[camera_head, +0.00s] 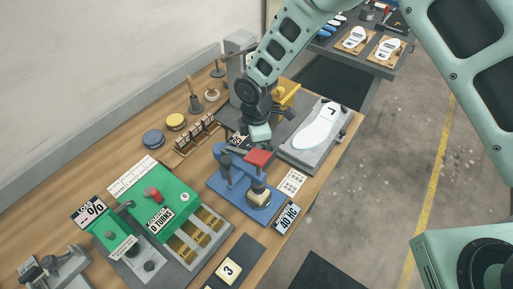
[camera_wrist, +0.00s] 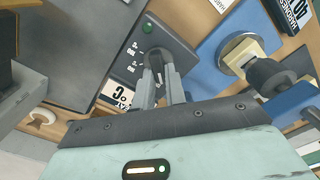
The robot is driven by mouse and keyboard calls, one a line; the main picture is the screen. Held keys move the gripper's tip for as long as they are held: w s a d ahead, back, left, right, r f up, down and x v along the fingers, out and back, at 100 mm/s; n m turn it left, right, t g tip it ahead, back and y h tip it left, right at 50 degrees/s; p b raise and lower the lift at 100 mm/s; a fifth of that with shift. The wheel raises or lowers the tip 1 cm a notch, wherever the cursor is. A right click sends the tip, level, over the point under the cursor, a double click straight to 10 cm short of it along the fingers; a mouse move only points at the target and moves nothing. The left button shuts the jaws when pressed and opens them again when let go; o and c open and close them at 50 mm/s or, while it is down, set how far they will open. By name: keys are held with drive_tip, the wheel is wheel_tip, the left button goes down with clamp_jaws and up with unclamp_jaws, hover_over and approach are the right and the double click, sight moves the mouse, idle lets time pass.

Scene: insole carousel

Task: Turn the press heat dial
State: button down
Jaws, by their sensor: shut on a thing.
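The heat dial (camera_wrist: 156,57) is a dark knob on a grey control panel (camera_wrist: 125,68) in the wrist view. The panel has a green light (camera_wrist: 148,27), white scale marks and a white °C label (camera_wrist: 118,92). My gripper (camera_wrist: 160,78) is shut on the dial, with one finger on either side of it. The fingers partly cover the knob, so I cannot read its exact setting. In the head view my gripper (camera_head: 240,141) reaches down at the front of the press, and the dial is hidden behind it.
A blue stand (camera_head: 229,190) with a red-topped lever (camera_head: 259,158) stands close in front of my gripper. A grey tray with a white insole (camera_head: 316,127) is to the right. A green-topped unit (camera_head: 165,190) is at left front.

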drive_tip(key=m+b, duration=0.1)
drive_tip(key=m, duration=0.1)
drive_tip(key=m+b, duration=0.2)
drive_tip(key=m, duration=0.1)
drive_tip(key=shift+w+m, duration=0.25)
drive_tip(key=shift+m, duration=0.05)
drive_tip(key=shift+w+m+b, duration=0.1)
drive_tip(key=shift+m+b, duration=0.95)
drive_tip(key=shift+m, duration=1.15)
drive_tip(key=shift+r, duration=0.1)
drive_tip(key=c, duration=1.4)
unclamp_jaws()
drive_tip(key=shift+c, duration=0.2)
wheel_tip(320, 180, up, 17)
drive_tip(key=b, duration=0.3)
drive_tip(key=shift+r, duration=0.2)
drive_tip(key=shift+d, duration=0.1)
